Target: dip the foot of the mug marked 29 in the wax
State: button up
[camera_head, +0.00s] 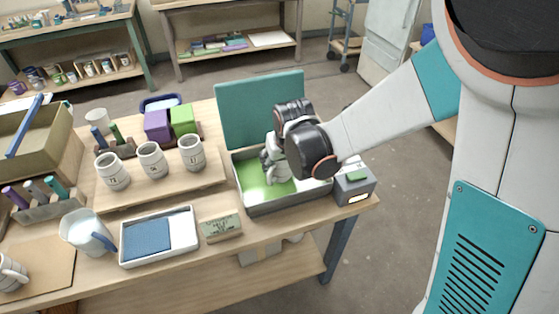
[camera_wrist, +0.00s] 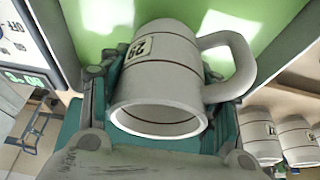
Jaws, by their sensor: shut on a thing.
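The mug (camera_wrist: 165,80) is white-grey with dark rings and a handle on the right. Its label looks like 29, turned in the picture. Its open mouth faces the wrist camera, and its foot points away toward a green surface. My gripper (camera_wrist: 160,110) is shut around the mug's body. In the head view my gripper (camera_head: 271,163) is over a grey tub (camera_head: 290,204) with green wax (camera_head: 254,187) and a raised teal lid (camera_head: 258,108). The mug is mostly hidden there by my wrist. Whether its foot touches the wax cannot be told.
Three similar mugs (camera_head: 152,160) stand on a board left of the tub. A grey box (camera_head: 355,186) adjoins its right end. A small sign (camera_head: 220,226), a white tray (camera_head: 184,254) with a blue pad (camera_head: 146,239) and a jug (camera_head: 88,232) stand in front.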

jog(key=shift+f+b, duration=0.9)
jog(key=shift+f, duration=0.2)
jog(key=shift+r, duration=0.1)
dwell(1.0)
jog(key=shift+r+p, duration=0.8)
jog(key=shift+r, duration=0.2)
jog(key=shift+r, duration=0.1)
dwell(1.0)
notch_tip(320, 180, up, 7)
jog(key=p, duration=0.5)
jog(key=shift+r, duration=0.15)
dwell(0.6)
